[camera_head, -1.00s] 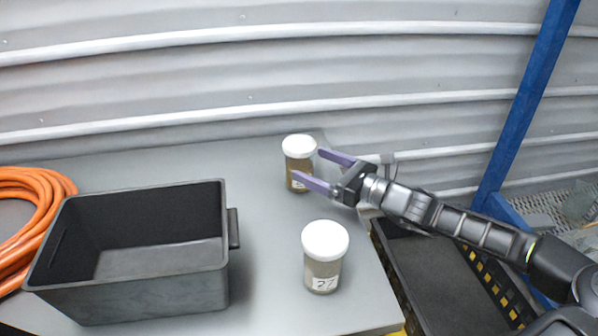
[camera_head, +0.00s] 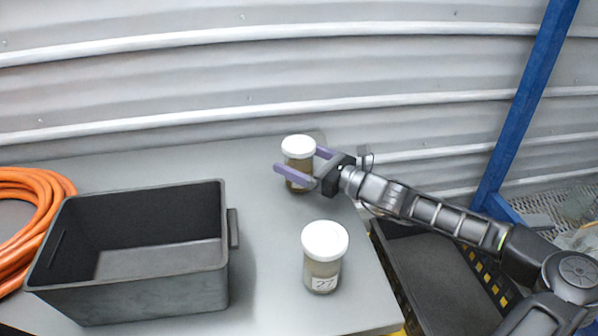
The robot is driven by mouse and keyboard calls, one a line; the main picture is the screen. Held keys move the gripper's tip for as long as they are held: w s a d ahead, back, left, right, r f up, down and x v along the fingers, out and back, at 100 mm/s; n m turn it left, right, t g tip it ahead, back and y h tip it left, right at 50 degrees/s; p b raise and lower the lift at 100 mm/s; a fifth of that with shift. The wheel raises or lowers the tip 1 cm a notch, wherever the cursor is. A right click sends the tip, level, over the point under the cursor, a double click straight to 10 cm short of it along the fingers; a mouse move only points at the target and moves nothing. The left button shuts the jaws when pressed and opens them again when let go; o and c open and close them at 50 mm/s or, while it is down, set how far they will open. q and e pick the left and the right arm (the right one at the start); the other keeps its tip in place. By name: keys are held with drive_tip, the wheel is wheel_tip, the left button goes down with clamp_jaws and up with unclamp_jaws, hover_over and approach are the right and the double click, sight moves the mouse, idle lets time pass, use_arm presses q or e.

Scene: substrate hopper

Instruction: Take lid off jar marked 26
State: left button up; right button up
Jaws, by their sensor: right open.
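A jar with a white lid (camera_head: 298,146) stands upright at the back of the grey table, its lid on. Its brown contents show through the body. My right gripper (camera_head: 297,165) is open, with one purple finger across the front of this jar and the other behind its right side, just below the lid. The front finger hides most of the label, so I cannot read its number. A second jar, marked 27 (camera_head: 322,283), stands nearer with its white lid (camera_head: 325,240) on. My left gripper is not in view.
A black open bin (camera_head: 150,295) stands on the table at the left, empty. An orange hose coil (camera_head: 22,225) lies beyond it. A black crate (camera_head: 440,290) is at the right, below my right arm. A corrugated wall (camera_head: 250,75) closes the back.

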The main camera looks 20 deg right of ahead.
drive_tip(key=shift+c, duration=0.3)
drive_tip(key=c, duration=1.9)
